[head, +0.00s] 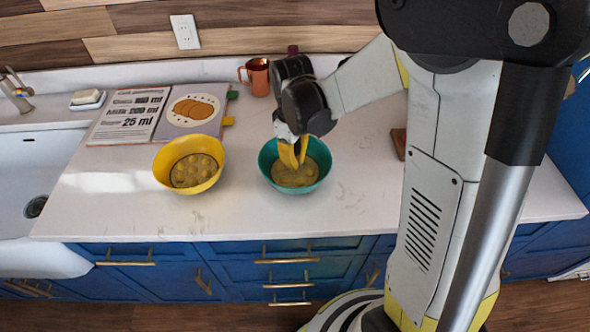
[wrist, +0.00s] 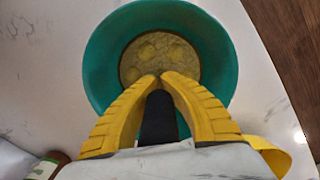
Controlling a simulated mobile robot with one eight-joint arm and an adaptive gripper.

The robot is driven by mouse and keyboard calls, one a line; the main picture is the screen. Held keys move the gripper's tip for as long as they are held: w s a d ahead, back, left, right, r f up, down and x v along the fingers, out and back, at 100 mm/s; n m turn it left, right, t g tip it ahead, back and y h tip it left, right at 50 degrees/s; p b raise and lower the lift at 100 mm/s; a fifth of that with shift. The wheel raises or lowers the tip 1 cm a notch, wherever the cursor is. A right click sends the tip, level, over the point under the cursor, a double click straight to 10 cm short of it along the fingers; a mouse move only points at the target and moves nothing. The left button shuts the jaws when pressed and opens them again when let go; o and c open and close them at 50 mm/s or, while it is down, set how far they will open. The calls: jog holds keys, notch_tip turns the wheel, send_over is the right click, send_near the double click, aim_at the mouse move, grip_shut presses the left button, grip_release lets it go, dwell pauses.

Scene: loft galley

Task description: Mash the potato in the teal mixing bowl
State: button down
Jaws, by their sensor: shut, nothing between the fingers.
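The teal mixing bowl (head: 325,163) stands on the white counter to the right of the yellow bowl. Lumpy yellowish potato (head: 296,179) covers its bottom, and rounded lumps also show in the wrist view (wrist: 160,58). My gripper (head: 292,164) points down into the teal bowl, with its yellow fingertips over the potato. In the wrist view the fingertips (wrist: 160,76) meet, shut and empty, at the near edge of the potato. I cannot tell whether they touch it. The fingers hide part of the bowl's near side.
The yellow bowl (head: 213,148) with lumpy contents stands left of the teal bowl. An open recipe book (head: 122,117) and a copper mug (head: 259,78) are behind. A brown block (head: 399,143) lies right. A sink (head: 40,175) is far left. The front counter is clear.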

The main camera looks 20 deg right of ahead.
aim_at(295, 153)
jog(key=shift+f+b, duration=0.45)
jog(key=shift+f, duration=0.05)
dwell(1.1)
jog(key=shift+r+p, duration=1.45)
jog(key=shift+r, duration=0.6)
notch_tip(295, 153, up, 7)
jog(key=p, duration=0.5)
